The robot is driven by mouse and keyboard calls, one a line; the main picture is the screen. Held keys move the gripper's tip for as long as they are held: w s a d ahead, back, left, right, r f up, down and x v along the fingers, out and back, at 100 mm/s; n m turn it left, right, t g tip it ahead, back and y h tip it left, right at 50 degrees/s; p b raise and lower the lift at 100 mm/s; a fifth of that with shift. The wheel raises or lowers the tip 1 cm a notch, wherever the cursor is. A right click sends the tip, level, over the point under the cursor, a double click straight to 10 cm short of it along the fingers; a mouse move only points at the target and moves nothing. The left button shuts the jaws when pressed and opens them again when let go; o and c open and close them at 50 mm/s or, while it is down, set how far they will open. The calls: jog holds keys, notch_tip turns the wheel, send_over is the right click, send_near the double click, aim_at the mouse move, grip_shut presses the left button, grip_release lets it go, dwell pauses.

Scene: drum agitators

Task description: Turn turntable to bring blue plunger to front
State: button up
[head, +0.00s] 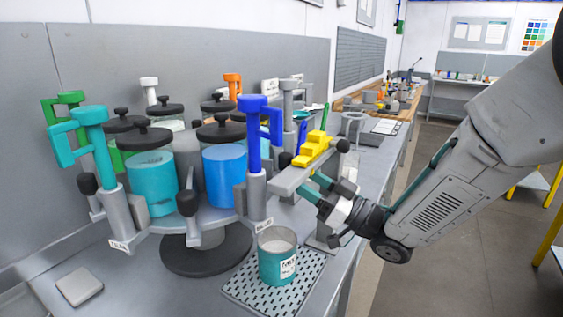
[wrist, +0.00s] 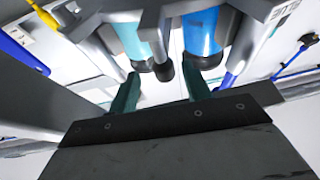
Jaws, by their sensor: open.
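The turntable is a round grey carrier on a dark base (head: 207,262). It bears lidded jars and upright coloured plungers. The blue plunger (head: 252,122) stands at its right, in a grey holder beside the blue jar (head: 225,177). The teal plunger (head: 92,143) stands at front left beside the teal jar (head: 153,183). Green, white and orange plungers show behind. My gripper (head: 315,187) is open, right of the blue plunger and below a grey bar with a yellow block (head: 313,149). In the wrist view, my gripper's fingers (wrist: 160,93) are apart, with dark knobs beyond them; contact is unclear.
A teal labelled cup (head: 277,262) stands on a perforated mat (head: 240,290) in front of the turntable. A small grey pad (head: 79,286) lies at front left. A grey wall panel rises behind. Clutter fills the bench further back; the aisle at right is clear floor.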

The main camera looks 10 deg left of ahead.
aim_at(280, 159)
jog(key=x, duration=0.6)
jog(key=shift+a, duration=0.45)
jog(key=shift+r, duration=0.15)
grip_shut()
jog(key=shift+w, duration=1.4)
grip_release()
jog(key=shift+s, duration=0.1)
jog(key=shift+d, duration=0.15)
jog(key=v, duration=0.7)
jog(key=shift+d, duration=0.25)
